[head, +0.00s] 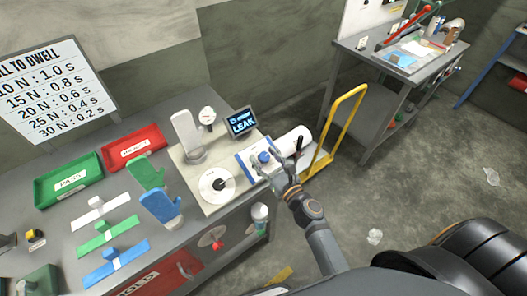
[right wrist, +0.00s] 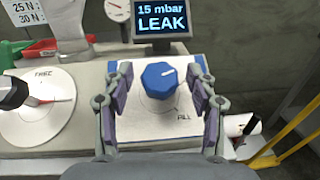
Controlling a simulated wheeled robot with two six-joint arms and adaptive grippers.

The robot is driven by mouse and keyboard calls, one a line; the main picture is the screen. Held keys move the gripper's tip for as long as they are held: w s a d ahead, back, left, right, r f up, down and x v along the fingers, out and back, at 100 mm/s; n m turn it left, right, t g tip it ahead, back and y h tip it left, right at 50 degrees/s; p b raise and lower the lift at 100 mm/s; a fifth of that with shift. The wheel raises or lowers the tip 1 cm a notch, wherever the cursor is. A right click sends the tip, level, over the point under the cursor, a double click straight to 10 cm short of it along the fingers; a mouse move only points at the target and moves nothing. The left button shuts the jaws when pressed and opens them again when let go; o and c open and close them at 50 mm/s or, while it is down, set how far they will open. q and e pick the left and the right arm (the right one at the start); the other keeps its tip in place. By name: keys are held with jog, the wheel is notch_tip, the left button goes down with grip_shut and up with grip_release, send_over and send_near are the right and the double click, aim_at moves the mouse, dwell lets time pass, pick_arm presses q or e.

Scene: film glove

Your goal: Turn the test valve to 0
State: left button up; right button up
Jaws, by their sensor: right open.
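The test valve is a round blue knob (head: 264,157) on a white plate with blue edges. In the right wrist view the knob (right wrist: 159,81) sits in the middle, with a white mark on its top pointing right and slightly up. The word FILL shows at the plate's lower right; a 0 mark is not readable. My right gripper (head: 268,163) is open, with its fingers (right wrist: 160,88) on either side of the knob; I cannot tell whether they touch it. My left gripper is not in view.
A screen (right wrist: 163,18) behind the valve reads 15 mbar LEAK. A white dial (right wrist: 38,108) with a black knob and red pointer lies left. A gauge (head: 207,115), glove form (head: 186,130), gloves and trays share the bench. A yellow rail (head: 345,115) stands right.

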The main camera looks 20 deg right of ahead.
jog(key=shift+w+a, duration=0.15)
jog(key=shift+w, duration=0.25)
jog(key=c, duration=1.2)
